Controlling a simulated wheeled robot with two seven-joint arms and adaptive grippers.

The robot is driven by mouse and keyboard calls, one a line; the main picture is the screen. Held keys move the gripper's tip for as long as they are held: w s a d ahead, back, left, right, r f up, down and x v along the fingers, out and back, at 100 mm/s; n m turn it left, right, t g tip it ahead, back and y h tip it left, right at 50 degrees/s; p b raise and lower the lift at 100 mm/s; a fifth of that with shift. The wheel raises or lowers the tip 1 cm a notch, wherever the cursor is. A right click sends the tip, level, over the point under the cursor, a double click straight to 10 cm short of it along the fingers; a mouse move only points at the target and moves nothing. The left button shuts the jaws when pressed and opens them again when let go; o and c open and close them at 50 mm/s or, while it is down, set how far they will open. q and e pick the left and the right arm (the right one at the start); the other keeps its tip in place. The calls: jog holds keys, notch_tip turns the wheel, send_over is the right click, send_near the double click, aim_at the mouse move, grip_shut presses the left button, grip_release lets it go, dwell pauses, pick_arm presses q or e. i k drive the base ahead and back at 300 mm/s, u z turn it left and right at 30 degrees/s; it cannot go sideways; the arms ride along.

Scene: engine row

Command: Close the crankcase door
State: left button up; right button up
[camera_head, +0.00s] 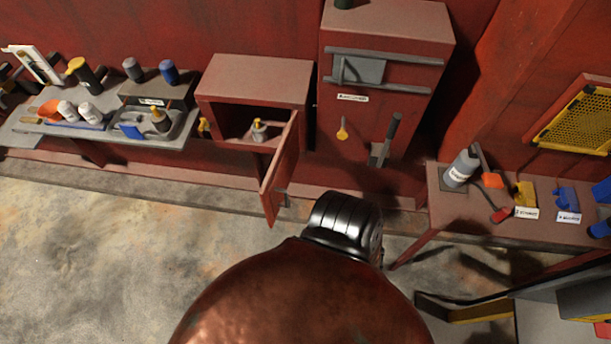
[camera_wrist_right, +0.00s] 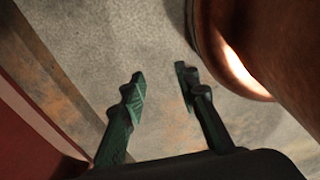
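The crankcase door (camera_head: 282,169) is a red panel hinged at the right side of a red box (camera_head: 256,79) in the head view. It stands wide open, swung out toward me, with a small grey handle low on its face. A small bottle with a yellow top (camera_head: 259,131) stands inside the box. My right gripper (camera_wrist_right: 159,82) shows in the right wrist view, its two green fingers apart with nothing between them, above bare floor. The head view hides this gripper behind my arm. My left gripper is in neither view.
A red cabinet (camera_head: 385,70) with a lever stands right of the box. A bench with bottles and trays (camera_head: 105,139) is at left. A table (camera_head: 450,208) with tools is at right. The floor (camera_head: 120,250) before the box is clear. A red surface (camera_wrist_right: 35,120) edges the wrist view.

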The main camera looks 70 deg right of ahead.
aim_at(273, 190)
jog(key=z, duration=1.5)
